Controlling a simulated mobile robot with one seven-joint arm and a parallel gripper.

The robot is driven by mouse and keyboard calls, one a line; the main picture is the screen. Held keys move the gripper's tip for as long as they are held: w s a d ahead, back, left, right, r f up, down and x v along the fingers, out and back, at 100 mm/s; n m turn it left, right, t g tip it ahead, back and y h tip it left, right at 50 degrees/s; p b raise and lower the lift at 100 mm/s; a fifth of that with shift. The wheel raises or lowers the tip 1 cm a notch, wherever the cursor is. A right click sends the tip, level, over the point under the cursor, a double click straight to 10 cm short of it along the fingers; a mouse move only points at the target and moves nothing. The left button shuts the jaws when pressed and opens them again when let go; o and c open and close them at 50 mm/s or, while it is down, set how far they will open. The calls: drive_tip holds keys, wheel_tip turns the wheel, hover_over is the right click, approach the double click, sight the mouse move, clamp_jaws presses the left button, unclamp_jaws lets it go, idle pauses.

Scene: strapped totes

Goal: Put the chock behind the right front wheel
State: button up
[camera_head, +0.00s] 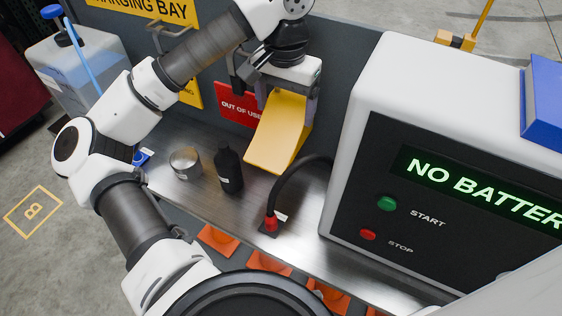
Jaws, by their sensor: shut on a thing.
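My gripper (285,98) is shut on a yellow wedge-shaped chock (275,135). It holds the chock tilted, with its broad sloped face towards the camera, over the back of the metal bench. Whether the chock's lower end touches the bench cannot be told. No wheel can be made out in this view.
A grey charger (360,150) reading "NO BATTERY" stands at the right, with a black cable and red connector (270,222) in front. A black bottle (229,170) and metal tin (185,163) stand on the bench (200,198). A red sign (236,104) hangs behind.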

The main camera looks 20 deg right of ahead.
wheel_tip(320, 180, down, 17)
drive_tip(key=shift+f+p, duration=0.1)
drive_tip(key=shift+p, duration=0.45)
drive_tip(key=shift+f, duration=0.4)
drive_tip(key=shift+f+b, duration=0.2)
drive_tip(key=shift+b, duration=0.1)
drive_tip(key=o, duration=2)
drive_tip(key=shift+r, duration=0.15)
